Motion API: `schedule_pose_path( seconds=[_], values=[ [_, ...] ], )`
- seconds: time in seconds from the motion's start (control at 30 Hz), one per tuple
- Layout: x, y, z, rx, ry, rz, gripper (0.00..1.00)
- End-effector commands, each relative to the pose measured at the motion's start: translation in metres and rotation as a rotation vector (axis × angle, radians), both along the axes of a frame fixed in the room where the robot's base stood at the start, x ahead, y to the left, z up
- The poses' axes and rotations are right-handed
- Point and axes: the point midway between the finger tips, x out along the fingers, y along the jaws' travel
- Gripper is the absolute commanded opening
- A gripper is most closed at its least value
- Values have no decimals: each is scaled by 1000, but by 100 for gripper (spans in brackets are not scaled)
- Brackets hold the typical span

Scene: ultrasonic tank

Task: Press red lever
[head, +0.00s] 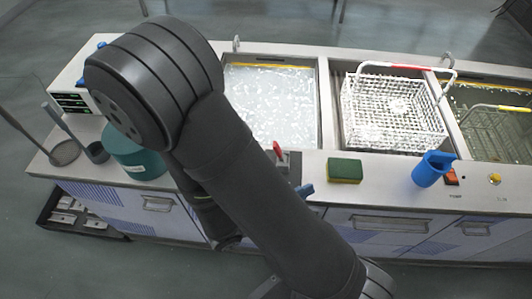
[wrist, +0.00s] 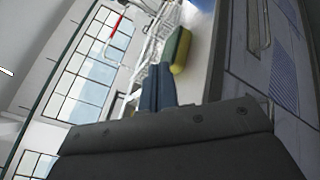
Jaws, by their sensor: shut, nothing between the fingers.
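The red lever (head: 277,149) stands on the bench's front ledge, at the near edge of the left foamy tank, in the head view. My dark arm passes close to it and hides part of the ledge. My gripper's blue fingers show close together in the wrist view (wrist: 157,88), shut with nothing between them. In the head view the blue fingertips (head: 305,190) poke out past my arm, at the bench's front edge, nearer the camera than the lever and slightly right of it. The lever is not visible in the wrist view.
A green and yellow sponge (head: 345,171) lies right of the lever. A blue cup (head: 430,169) stands farther right. A wire basket (head: 392,112) with a red handle sits over the middle tank. A teal container (head: 137,155) stands left of my arm.

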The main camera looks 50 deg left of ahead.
Motion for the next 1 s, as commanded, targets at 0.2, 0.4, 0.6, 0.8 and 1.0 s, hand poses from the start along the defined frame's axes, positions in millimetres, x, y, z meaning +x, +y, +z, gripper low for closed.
schedule_pose_path(
  seconds=[0.2, 0.4, 0.6, 0.8, 1.0],
  values=[
    [-36, 46, 2, 217, -72, 385, 0],
    [-71, 73, 1, 380, -54, 641, 0],
    [-88, 82, 1, 454, -31, 747, 0],
    [-90, 83, 1, 462, -27, 757, 0],
    [-89, 83, 1, 461, -28, 754, 0]
  ],
)
